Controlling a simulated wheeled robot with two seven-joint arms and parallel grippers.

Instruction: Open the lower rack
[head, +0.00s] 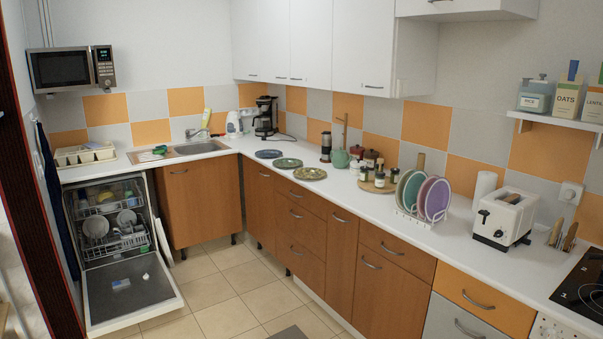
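The dishwasher (132,291) stands at the left under the counter, its door folded down flat and low over the floor. The lower rack (116,244) sits inside the dishwasher cavity, behind the open door. Pale plates or bowls stand in it. The upper rack (103,209) is above it, also inside, with a few small items. A small blue and white patch (121,283) shows on the inner face of the door. Neither of my grippers is in the head view.
The tiled floor (215,290) right of the door is clear. Wooden cabinets (188,205) stand right of the dishwasher. A dish drainer (84,153) is on the counter above it. A dark blue cloth (57,205) hangs at its left.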

